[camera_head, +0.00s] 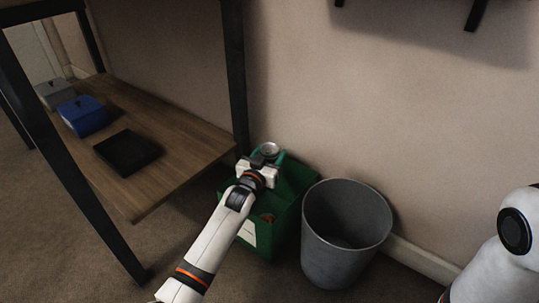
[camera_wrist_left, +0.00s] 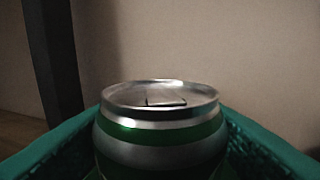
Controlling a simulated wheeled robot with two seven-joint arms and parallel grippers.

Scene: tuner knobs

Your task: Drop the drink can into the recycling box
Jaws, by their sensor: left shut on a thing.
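The drink can (camera_head: 270,148) is green and silver and shows just beyond my left gripper (camera_head: 265,157) in the head view. My left gripper is shut on it, over the green recycling box (camera_head: 293,198). In the left wrist view the can (camera_wrist_left: 160,135) stands upright, with its silver top and tab toward the top. The green box walls (camera_wrist_left: 262,150) show on both sides of it. The gripper and arm hide part of the box in the head view. My right gripper is not in view.
A grey bin (camera_head: 345,215) stands close to the right of the box. A wooden shelf (camera_head: 165,165) with dark metal posts is at the left, holding a black tray (camera_head: 128,152), a blue box (camera_head: 84,117) and a grey box (camera_head: 55,93). The wall is right behind the box.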

